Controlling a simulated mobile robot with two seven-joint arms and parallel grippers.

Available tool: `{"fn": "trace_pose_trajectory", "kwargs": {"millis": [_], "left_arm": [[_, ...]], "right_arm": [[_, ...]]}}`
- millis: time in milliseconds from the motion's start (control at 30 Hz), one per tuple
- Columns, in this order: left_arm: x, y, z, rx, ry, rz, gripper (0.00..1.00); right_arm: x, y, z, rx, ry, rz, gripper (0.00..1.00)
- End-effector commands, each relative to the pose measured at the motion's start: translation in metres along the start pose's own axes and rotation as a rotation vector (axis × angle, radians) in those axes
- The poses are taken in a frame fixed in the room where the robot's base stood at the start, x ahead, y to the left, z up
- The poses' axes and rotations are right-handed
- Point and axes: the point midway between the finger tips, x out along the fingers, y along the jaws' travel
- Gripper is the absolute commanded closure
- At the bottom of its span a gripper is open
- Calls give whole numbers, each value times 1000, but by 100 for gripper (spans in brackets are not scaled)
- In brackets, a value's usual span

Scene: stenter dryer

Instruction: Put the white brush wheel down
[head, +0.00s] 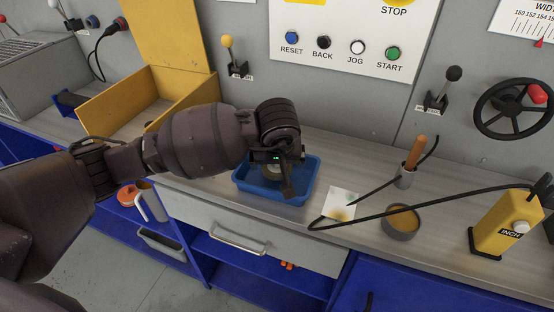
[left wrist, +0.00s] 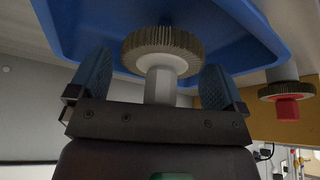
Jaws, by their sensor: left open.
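The white brush wheel (left wrist: 160,50) has a ribbed, brownish rim, a white hub and a pale stem. In the left wrist view it lies against the blue tray (left wrist: 85,30), with its stem between my fingers. My left gripper (left wrist: 157,82) is open, with a gap on each side of the stem. In the head view my left gripper (head: 283,178) is low over the blue tray (head: 302,190). The wheel (head: 272,170) shows there only in part, inside the tray and mostly hidden by the gripper. My right gripper is not in view.
A red-centred wheel (left wrist: 285,90) is at the right of the left wrist view. A yellow open box (head: 125,97) stands left of the tray. Right of it are a stained white card (head: 341,200), a round tin (head: 402,222) and a yellow INCH pendant (head: 503,225) with black cable.

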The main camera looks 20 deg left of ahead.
Motion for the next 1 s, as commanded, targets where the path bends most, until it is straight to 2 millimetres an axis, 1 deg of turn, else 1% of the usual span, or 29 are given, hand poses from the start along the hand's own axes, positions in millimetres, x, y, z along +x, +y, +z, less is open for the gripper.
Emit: {"fn": "trace_pose_trajectory", "kwargs": {"millis": [167, 433, 600, 700, 800, 1000], "left_arm": [[-17, 0, -3, 1, 4, 3, 3], [-70, 0, -3, 1, 7, 3, 3], [-98, 0, -2, 2, 5, 3, 3], [-110, 0, -2, 0, 4, 2, 3], [-118, 0, -2, 1, 3, 1, 3], [-123, 0, -1, -1, 0, 0, 3]], "right_arm": [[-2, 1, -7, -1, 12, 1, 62], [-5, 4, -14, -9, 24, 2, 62], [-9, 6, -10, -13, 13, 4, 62], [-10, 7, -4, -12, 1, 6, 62], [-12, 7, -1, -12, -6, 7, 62], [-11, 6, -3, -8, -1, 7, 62]]}}
